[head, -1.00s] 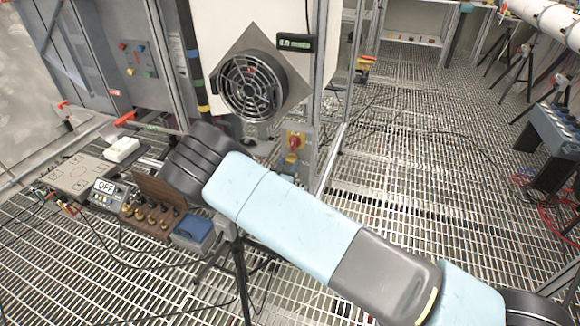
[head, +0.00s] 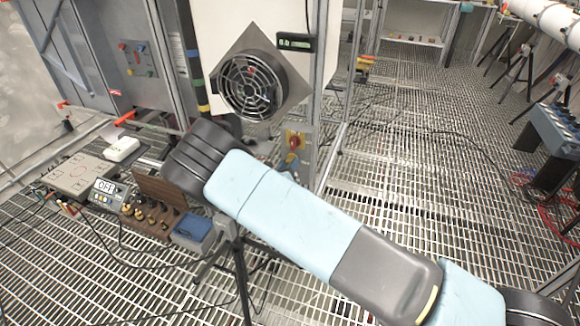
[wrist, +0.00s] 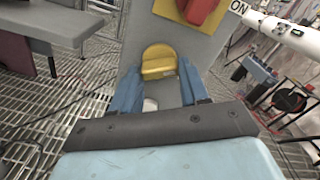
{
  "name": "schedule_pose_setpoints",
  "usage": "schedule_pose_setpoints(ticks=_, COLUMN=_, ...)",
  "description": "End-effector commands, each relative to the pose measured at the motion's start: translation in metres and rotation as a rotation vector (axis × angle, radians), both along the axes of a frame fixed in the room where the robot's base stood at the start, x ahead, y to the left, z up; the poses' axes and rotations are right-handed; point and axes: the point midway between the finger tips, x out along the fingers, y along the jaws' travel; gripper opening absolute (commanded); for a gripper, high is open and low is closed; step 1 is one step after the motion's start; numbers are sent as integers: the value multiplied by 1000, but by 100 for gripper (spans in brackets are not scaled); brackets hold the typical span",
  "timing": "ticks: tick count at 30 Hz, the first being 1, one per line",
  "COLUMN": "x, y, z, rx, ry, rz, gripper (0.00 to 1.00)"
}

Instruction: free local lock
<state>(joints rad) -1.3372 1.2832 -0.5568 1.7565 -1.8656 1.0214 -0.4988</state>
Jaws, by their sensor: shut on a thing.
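In the wrist view a yellow rounded lock piece (wrist: 158,63) sits on a grey panel (wrist: 160,22), below a red switch handle on a yellow plate (wrist: 184,17). My gripper (wrist: 157,72) has its blue fingers on either side of the yellow piece and is shut on it. My arm covers the area left of the fingers.
A round fan (head: 250,87) on a grey plate is above my wrist. A tripod (head: 238,265) stands under my arm. A blue box (head: 192,232) and a meter (head: 107,191) lie at the left. The grating at right of the post is open.

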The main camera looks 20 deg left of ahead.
Motion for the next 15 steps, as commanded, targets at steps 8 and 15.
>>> schedule_pose_setpoints(ticks=8, x=0, y=1, z=0, rx=-259, ry=20, rz=1, gripper=14)
schedule_pose_setpoints(ticks=15, x=0, y=1, z=0, rx=-485, ry=39, rz=3, gripper=14)
